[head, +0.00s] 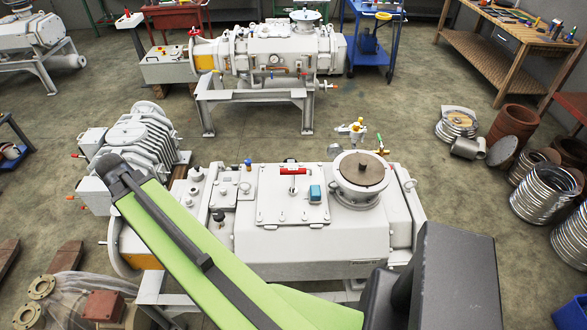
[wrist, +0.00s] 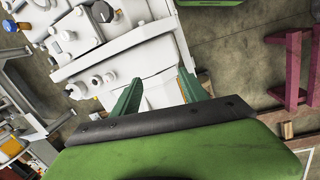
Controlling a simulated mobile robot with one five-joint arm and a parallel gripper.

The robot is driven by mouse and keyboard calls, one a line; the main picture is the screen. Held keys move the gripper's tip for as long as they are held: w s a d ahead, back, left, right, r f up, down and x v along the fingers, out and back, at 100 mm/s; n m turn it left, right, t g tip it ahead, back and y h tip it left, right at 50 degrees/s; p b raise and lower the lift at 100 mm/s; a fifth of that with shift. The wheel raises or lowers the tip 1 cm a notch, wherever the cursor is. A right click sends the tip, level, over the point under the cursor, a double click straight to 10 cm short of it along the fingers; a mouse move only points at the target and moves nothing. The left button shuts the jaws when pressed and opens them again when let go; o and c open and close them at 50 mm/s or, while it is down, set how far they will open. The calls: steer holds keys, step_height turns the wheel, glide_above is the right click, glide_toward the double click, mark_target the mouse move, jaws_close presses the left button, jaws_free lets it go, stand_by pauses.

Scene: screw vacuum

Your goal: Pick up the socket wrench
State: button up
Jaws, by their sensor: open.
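I cannot make out a socket wrench for certain in either view. A small red-handled item (head: 293,171) lies on top of the near white pump (head: 330,240) in the head view, but I cannot tell what it is. In the wrist view my gripper (wrist: 161,76) shows two green fingers spread apart with nothing between them. Beyond the fingers is a pale machine (wrist: 115,55) with round fittings; I cannot judge the distance to it. My gripper's fingers do not show in the head view, where my green arm hides part of the near pump.
A second white pump (head: 270,60) stands behind. A wooden workbench (head: 480,50) with small tools is at the back right, a blue cart (head: 372,40) at the back. Metal coils (head: 545,195) and brown cylinders (head: 514,122) stand at right. Concrete floor (head: 400,110) between is mostly clear.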

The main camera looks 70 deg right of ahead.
steer(key=s+d+r+n+g+p, duration=0.1)
steer(key=s+d+r+p, duration=0.15)
steer(key=s+d, duration=0.45)
steer(key=s+d+r+n+p, duration=0.1)
steer(key=s+d+r, duration=0.25)
steer(key=d, duration=0.75)
steer(key=n+g+p, duration=0.2)
steer(key=p, duration=0.1)
glide_toward(288, 169)
steer(key=shift+h, duration=0.4)
steer(key=b+x, duration=0.6)
steer(key=b, duration=0.1)
steer(key=b+x, duration=0.3)
steer(key=b, duration=0.1)
steer(key=shift+w+a+f, duration=0.1)
steer(key=shift+a+f, duration=0.15)
steer(key=shift+f, duration=0.15)
steer(key=shift+r, duration=0.1)
steer(key=b+x, duration=0.5)
steer(key=shift+s+f, duration=0.2)
steer(key=shift+s, duration=0.1)
steer(key=shift+r, duration=0.2)
jaws_close()
steer(key=shift+a, duration=0.1)
